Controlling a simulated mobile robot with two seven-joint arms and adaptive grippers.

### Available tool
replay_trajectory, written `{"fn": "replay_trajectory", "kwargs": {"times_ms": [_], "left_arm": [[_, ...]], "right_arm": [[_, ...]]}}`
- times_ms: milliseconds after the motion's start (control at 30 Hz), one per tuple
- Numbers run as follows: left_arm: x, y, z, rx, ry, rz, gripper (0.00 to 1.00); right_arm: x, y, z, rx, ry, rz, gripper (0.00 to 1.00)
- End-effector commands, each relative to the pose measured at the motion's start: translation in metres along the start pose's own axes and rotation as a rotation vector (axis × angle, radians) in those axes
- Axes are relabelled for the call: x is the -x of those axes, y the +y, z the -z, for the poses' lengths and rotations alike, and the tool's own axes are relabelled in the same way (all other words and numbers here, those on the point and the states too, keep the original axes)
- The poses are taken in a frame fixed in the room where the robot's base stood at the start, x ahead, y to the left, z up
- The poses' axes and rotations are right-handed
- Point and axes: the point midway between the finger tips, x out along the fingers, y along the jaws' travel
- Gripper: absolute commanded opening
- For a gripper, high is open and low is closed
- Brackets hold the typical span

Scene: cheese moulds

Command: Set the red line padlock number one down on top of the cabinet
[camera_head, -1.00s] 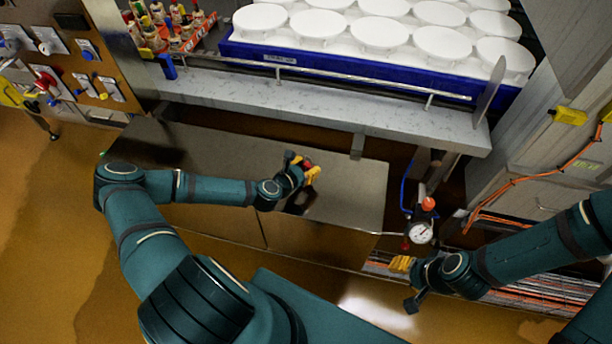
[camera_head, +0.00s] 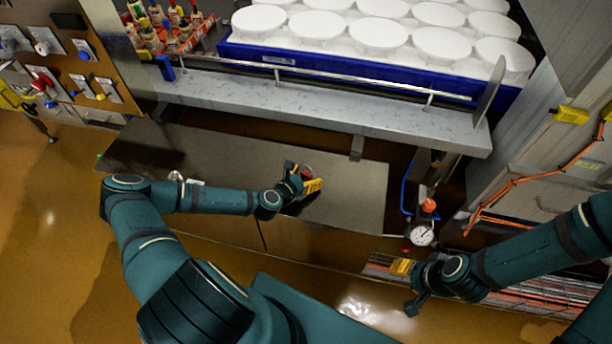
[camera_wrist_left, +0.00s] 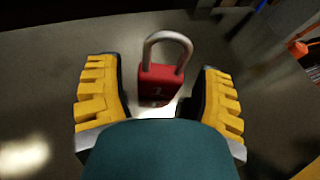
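The red padlock (camera_wrist_left: 160,85) has a silver shackle and a number 1 on its body. In the left wrist view it is upright between the yellow fingers of my left gripper (camera_head: 311,181), with a gap on each side. In the head view only a bit of the red padlock (camera_head: 306,172) shows between the fingers. My left gripper is open around it, low over the dark cabinet top (camera_head: 350,190). The padlock appears to stand on that top, though its base is partly hidden. My right gripper (camera_head: 402,267) is away to the right, near the gauge; its finger gap is unclear.
A grey shelf with a rail (camera_head: 330,118) runs behind the cabinet, with a blue crate (camera_head: 350,72) of white moulds (camera_head: 380,33) above. A pressure gauge (camera_head: 422,235) stands right of the cabinet. A small silver item (camera_head: 188,181) lies by my left forearm. The cabinet top's right part is clear.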

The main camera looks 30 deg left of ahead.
Motion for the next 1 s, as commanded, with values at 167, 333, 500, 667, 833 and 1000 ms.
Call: {"fn": "replay_trajectory", "kwargs": {"times_ms": [167, 333, 500, 667, 833, 1000], "left_arm": [[0.000, 0.000, -0.001, 0.000, 0.000, 0.000, 0.67], [0.009, 0.001, -0.003, 0.001, 0.002, -0.002, 0.67], [0.042, 0.002, -0.003, 0.002, 0.002, -0.003, 0.67], [0.076, 0.001, -0.003, 0.002, 0.002, -0.003, 0.67], [0.104, 0.001, -0.003, 0.001, 0.001, -0.002, 0.67], [0.118, 0.000, -0.003, -0.001, 0.001, 0.001, 0.67]], "right_arm": [[0.001, 0.000, 0.000, 0.000, 0.000, 0.000, 0.47], [0.005, -0.002, 0.000, 0.000, -0.002, 0.000, 0.47], [0.010, -0.004, -0.001, -0.001, -0.004, 0.000, 0.47], [0.013, -0.005, -0.001, -0.001, -0.006, 0.000, 0.47], [0.016, -0.006, -0.002, -0.001, -0.008, 0.000, 0.47], [0.017, -0.006, -0.002, -0.001, -0.009, 0.000, 0.47]]}}
